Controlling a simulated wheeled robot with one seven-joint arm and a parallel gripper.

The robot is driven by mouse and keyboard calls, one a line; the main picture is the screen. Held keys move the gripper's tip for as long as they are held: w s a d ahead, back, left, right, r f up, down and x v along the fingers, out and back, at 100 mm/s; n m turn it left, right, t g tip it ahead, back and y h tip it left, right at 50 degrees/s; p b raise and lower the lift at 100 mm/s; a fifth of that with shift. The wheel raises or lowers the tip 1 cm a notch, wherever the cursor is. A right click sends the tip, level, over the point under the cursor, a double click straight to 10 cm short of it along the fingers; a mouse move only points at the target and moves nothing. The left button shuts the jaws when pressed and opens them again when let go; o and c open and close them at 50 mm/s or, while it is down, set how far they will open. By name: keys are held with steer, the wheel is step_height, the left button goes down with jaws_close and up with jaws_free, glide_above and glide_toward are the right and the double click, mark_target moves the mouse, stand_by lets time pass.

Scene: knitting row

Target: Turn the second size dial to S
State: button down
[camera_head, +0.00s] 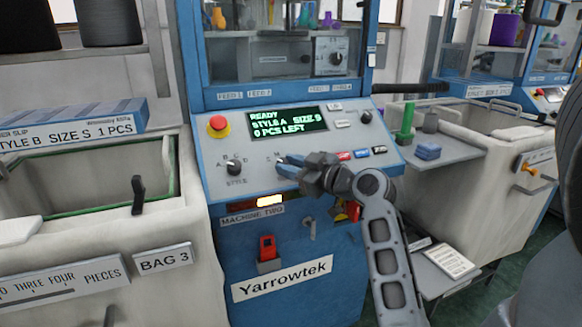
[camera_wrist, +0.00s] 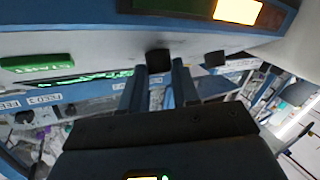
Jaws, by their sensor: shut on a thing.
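The blue machine with the plate MACHINE TWO (camera_head: 252,215) has a sloped panel. Its display (camera_head: 288,122) reads READY, STYLE A, SIZE S, 0 PCS LEFT. My gripper (camera_head: 284,164) is at the panel, right of the style dial (camera_head: 234,167). In the wrist view my gripper (camera_wrist: 158,72) has its two fingers on either side of a black knob (camera_wrist: 158,59), shut on it. This appears to be the size dial.
A red stop button (camera_head: 217,124) and a small dark knob (camera_head: 366,117) sit on the same panel. Right is a grey shelf (camera_head: 445,152) with a green spool (camera_head: 405,120). A glass window is above the panel.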

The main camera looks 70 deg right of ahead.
steer(key=c, duration=0.8)
jaws_free()
steer(key=shift+c, duration=0.2)
steer(key=v, duration=0.7)
steer(key=shift+s+a+b, duration=0.15)
steer(key=shift+s+b, duration=0.25)
